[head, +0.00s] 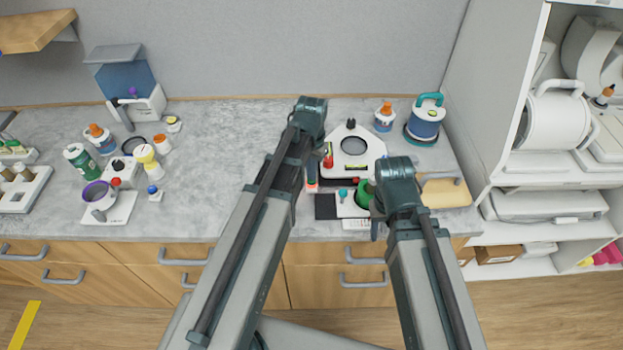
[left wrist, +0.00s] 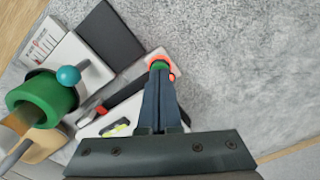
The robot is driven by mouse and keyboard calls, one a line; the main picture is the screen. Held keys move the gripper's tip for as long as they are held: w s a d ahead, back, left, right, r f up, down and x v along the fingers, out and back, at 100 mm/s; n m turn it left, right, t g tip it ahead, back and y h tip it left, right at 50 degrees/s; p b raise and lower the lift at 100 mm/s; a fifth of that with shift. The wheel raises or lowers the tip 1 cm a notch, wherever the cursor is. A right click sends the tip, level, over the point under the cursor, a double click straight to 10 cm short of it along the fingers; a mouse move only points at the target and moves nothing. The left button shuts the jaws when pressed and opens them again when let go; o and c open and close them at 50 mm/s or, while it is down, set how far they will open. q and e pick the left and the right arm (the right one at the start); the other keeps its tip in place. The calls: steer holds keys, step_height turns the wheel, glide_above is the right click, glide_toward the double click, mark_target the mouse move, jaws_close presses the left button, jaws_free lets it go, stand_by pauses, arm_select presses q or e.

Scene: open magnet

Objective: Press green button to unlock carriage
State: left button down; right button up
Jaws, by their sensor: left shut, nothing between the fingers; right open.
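The green button (left wrist: 158,65) sits in an orange-red surround at the end of a rail, seen in the left wrist view. It also shows small in the head view (head: 311,181). My left gripper (left wrist: 159,73) is shut and empty, with its fingertips at the button, partly covering it; I cannot tell whether they touch or press it. The carriage is a white block with a teal ball knob (left wrist: 69,75) and a green cylinder (left wrist: 42,98), next to a dark pad (left wrist: 110,32). My right gripper (head: 376,226) is open, just right of the green cylinder, and partly hidden by its own arm.
A white plate with a bubble level (head: 355,167) stands behind the rail. A blue-and-teal canister (head: 426,120) and an orange-capped bottle (head: 384,116) are at the back right. A tan block (head: 444,190) lies to the right.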

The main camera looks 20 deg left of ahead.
arm_select(q)
steer(key=shift+f, duration=0.3)
steer(key=shift+r, duration=0.15)
step_height(320, 180, up, 7)
steer(key=p, duration=0.6)
steer(key=shift+p, duration=0.4)
steer(key=s+d+f+b, duration=0.2)
steer(key=s+d, duration=0.3)
steer(key=s, duration=0.2)
steer(key=s+d+f+m+y+b, duration=0.1)
steer(key=s+d+f+b, duration=0.1)
steer(key=s+d, duration=0.3)
steer(key=shift+s+d+f+b, duration=0.25)
steer(key=shift+s+f+b, duration=0.15)
steer(key=shift+s, duration=0.8)
